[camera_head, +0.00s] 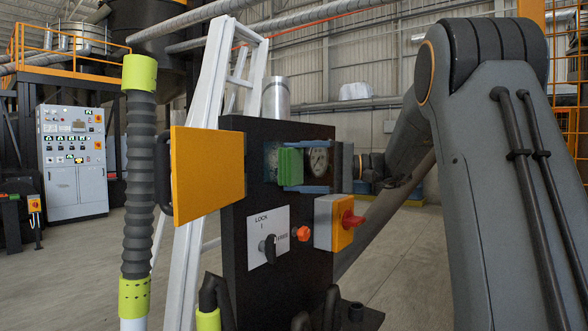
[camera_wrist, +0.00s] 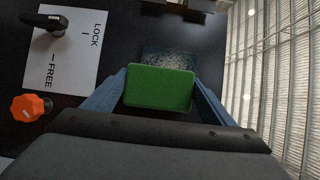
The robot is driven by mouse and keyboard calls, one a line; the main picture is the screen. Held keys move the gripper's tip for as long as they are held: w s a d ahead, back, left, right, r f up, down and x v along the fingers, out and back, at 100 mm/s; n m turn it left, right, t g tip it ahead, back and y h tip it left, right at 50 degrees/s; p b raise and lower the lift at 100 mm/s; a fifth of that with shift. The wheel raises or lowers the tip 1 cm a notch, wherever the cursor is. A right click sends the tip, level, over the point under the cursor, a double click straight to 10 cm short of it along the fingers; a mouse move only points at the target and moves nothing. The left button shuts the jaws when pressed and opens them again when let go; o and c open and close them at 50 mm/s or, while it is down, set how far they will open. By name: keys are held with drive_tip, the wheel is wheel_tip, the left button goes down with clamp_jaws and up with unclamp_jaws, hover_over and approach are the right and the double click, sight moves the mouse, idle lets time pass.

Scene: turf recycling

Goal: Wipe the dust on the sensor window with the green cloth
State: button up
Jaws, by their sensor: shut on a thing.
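The green cloth (camera_head: 290,166), a small block-like pad, is held between the blue fingers of my gripper (camera_wrist: 159,77). It also shows in the wrist view (camera_wrist: 160,88). The sensor window (camera_wrist: 170,58) is a dark teal pane speckled with pale dust, set in the black panel. In the head view, the window (camera_head: 270,161) shows just left of the cloth. In the wrist view, the cloth covers the window's lower part. I cannot tell whether the cloth touches the glass.
A white ladder (camera_head: 205,110) stands behind.

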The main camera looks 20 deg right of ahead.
sight(302, 156)
drive_tip(key=shift+w+d, duration=0.45)
drive_tip(key=shift+d, duration=0.2)
drive_tip(key=shift+w+d, duration=0.45)
drive_tip(key=shift+d, duration=0.15)
drive_tip(key=shift+w, duration=0.1)
drive_tip(key=shift+a, duration=0.1)
drive_tip(key=shift+s+a+b, duration=0.3)
drive_tip(key=shift+s+a, duration=0.25)
drive_tip(key=shift+a, duration=0.3)
drive_tip(key=shift+s+a+b, duration=0.25)
drive_tip(key=shift+s+a, duration=0.25)
drive_tip(key=shift+a, duration=0.3)
drive_tip(key=shift+c, duration=0.4)
drive_tip(key=shift+s+a+b, duration=0.45)
drive_tip(key=shift+s+a, duration=0.6)
drive_tip(key=shift+a, duration=0.3)
drive_tip(key=shift+s+a+b, duration=0.4)
drive_tip(key=shift+s+a, duration=0.65)
drive_tip(key=shift+a, duration=0.25)
drive_tip(key=shift+d+r+p, duration=0.1)
drive_tip(key=shift+r+p, duration=0.75)
drive_tip(key=shift+r, duration=0.6)
drive_tip(key=shift+w+d, duration=0.75)
drive_tip(key=shift+d, duration=0.2)
drive_tip(key=shift+w+d, duration=0.8)
drive_tip(key=shift+d, duration=0.3)
drive_tip(key=shift+w+d, duration=0.8)
drive_tip(key=shift+d, duration=0.25)
drive_tip(key=shift+w+d, duration=0.8)
drive_tip(key=shift+d, duration=0.3)
